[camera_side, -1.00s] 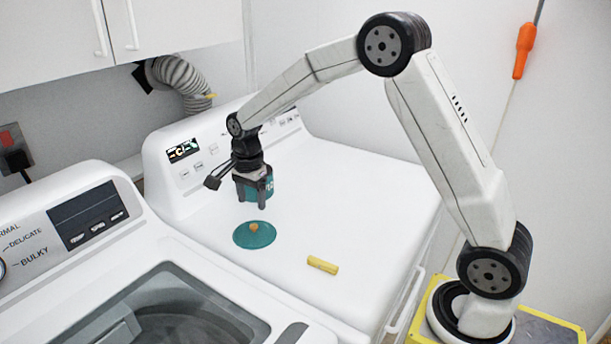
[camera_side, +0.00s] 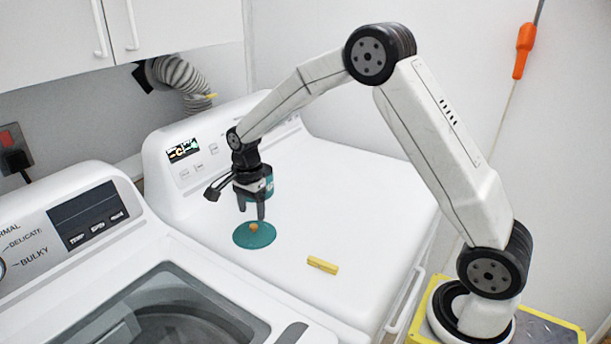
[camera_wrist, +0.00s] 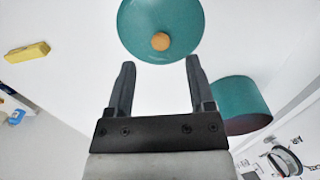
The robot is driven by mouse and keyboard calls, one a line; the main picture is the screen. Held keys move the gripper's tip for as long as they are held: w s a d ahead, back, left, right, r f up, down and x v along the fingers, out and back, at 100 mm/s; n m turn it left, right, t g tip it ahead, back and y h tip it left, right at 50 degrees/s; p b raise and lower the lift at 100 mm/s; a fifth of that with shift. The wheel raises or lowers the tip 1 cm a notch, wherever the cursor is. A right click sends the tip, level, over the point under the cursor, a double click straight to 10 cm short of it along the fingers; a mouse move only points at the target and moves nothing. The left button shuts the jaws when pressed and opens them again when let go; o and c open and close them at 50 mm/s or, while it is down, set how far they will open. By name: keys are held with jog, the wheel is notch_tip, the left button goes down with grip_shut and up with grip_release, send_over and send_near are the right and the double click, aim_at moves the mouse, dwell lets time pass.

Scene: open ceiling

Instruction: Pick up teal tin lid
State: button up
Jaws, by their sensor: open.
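The teal tin lid (camera_side: 254,236) is a round disc with an orange-brown knob, lying on the white top of the right-hand machine in the side view. In the wrist view the lid (camera_wrist: 135,32) is at the top, just beyond my fingertips, with its knob between their lines. My gripper (camera_side: 251,213) points down, open and empty, a little above the lid and slightly toward its far side. In the wrist view both fingers of my gripper (camera_wrist: 160,63) are spread apart with nothing between them.
A teal tin (camera_wrist: 238,105) stands close beside my right finger in the wrist view; in the side view it (camera_side: 268,185) is partly hidden behind my gripper. A yellow block (camera_side: 322,265) lies right of the lid. The white top (camera_side: 350,190) is otherwise clear. The control panel (camera_side: 190,150) rises behind.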

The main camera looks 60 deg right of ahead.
aim_at(254, 225)
jog(key=shift+d+f, duration=0.1)
jog(key=shift+f, duration=2.2)
grip_shut()
